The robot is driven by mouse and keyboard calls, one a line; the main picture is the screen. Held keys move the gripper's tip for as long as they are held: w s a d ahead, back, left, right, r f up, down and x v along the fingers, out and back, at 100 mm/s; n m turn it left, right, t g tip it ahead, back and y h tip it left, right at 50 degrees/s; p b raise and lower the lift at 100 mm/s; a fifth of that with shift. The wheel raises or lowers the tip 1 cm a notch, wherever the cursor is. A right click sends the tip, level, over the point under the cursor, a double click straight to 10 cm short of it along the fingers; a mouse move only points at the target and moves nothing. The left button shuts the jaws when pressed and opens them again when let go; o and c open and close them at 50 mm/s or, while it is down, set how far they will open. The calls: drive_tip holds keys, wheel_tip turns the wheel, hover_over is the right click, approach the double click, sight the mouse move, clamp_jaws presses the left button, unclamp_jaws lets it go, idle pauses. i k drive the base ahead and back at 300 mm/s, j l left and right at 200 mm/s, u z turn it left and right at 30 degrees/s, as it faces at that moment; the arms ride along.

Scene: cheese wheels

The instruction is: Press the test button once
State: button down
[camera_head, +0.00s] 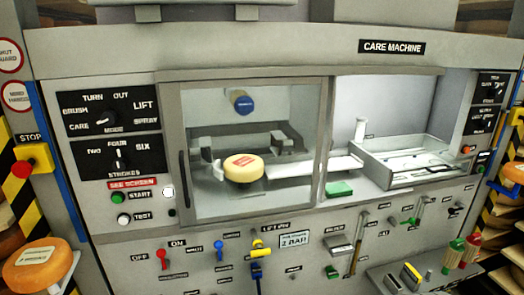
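The care machine (250,48) fills the camera_head view. Its test button (124,219) is a small whitish round button low on the left panel, beside a label reading TEST. The green start button (117,197) sits just above it, beside a START label. A white round light or button (168,192) is to the upper right of the test button. I cannot tell from this view whether the test button is pressed in. My gripper is not in view, and nothing covers the test button.
A glazed door (250,110) shows a yellow cheese wheel (243,168) inside. Dials (118,158) are above the buttons. A red stop button (22,169) on a yellow box and an orange cheese wheel (40,263) are at left. Levers (260,250) line the lower front.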

sight(123, 221)
drive_tip(key=u, duration=1.4)
